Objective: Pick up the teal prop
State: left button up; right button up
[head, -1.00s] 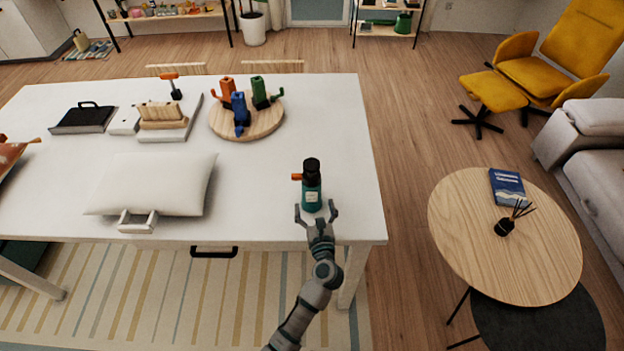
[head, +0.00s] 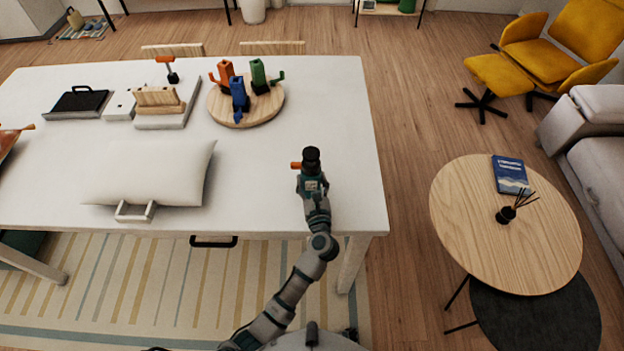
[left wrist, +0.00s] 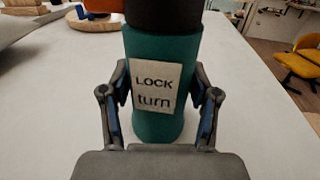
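The teal prop (head: 311,185) is an upright teal cylinder with a black top and an orange knob on its left side, near the right end of the white table. In the left wrist view the teal prop (left wrist: 160,120) fills the middle, with a pale label reading "LOCK turn". My left gripper (head: 312,187) reaches it from the front edge. Its fingers (left wrist: 160,95) stand on both sides of the teal body and appear to press against it. The prop appears to stand on the table still. My right gripper is not in view.
The white table (head: 260,185) is clear around the prop. A round wooden board (head: 238,118) with orange, blue and green props lies behind it. A white cushion (head: 150,172) lies to the left. A round wooden side table (head: 480,235) stands apart on the right.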

aim_at(313, 164)
pick_arm(q)
jog(key=shift+f, duration=0.15)
grip_shut()
jog(key=shift+d, duration=0.1)
notch_tip(313, 164, up, 9)
jog(key=shift+d+r+p, duration=0.1)
jog(key=shift+d+p, duration=0.05)
jog(key=shift+p, duration=0.65)
jog(key=shift+w+r, duration=0.1)
jog(key=shift+r, duration=0.35)
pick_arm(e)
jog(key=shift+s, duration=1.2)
pick_arm(q)
jog(key=shift+f, duration=0.1)
